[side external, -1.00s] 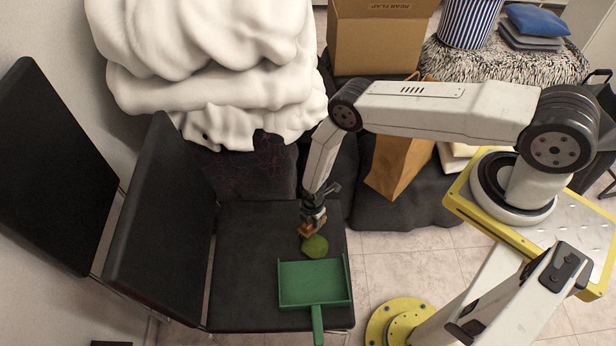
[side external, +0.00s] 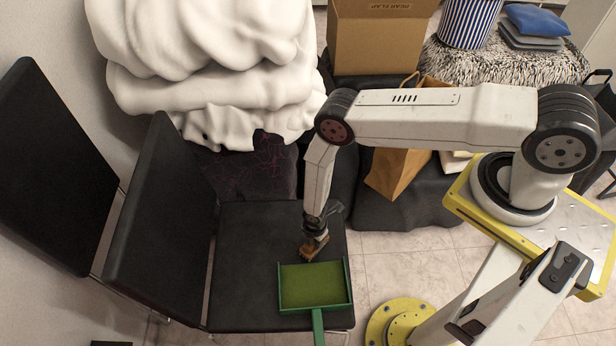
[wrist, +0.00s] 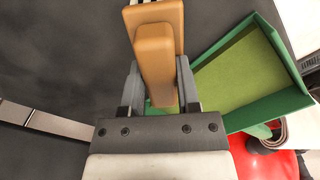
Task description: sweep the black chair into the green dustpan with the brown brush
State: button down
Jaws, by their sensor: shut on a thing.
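The green dustpan (side external: 318,322) lies on the seat of the black chair (side external: 240,275), near its front right corner, handle toward the camera. An olive-green layer (side external: 312,285) covers the dustpan's floor, and it also shows in the wrist view (wrist: 236,80). My gripper (side external: 316,233) is shut on the brown brush (side external: 313,249) and points down at the seat just behind the dustpan's back edge. In the wrist view the brush (wrist: 158,55) is between my two fingers, with the dustpan (wrist: 268,112) to its right. I cannot tell whether the bristles touch the seat.
A second black chair (side external: 52,165) stands at the left. White bedding (side external: 215,70) is piled behind the seat. A cardboard box (side external: 380,40) and a brown paper bag (side external: 398,172) are behind my arm. The left part of the seat is bare.

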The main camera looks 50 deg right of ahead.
jog(key=shift+s+a+r, duration=0.15)
jog(key=shift+s+a, duration=0.25)
jog(key=shift+s, duration=0.05)
jog(key=shift+r, duration=3.95)
jog(key=w+d+r+m, duration=0.2)
jog(key=w+r+m, duration=0.3)
jog(key=r, duration=0.5)
jog(key=w+d+r+m, duration=0.2)
jog(key=w+r+m, duration=0.2)
jog(key=r, duration=0.6)
jog(key=d+r+m, duration=0.3)
jog(key=r+m, duration=0.1)
jog(key=r, duration=0.5)
jog(key=s+d+r+m, duration=0.1)
jog(key=d+r+m, duration=0.2)
jog(key=r, duration=0.7)
jog(key=shift+s+d+r+m, duration=0.15)
jog(key=shift+s+d+m, duration=0.2)
jog(key=shift+m, duration=0.85)
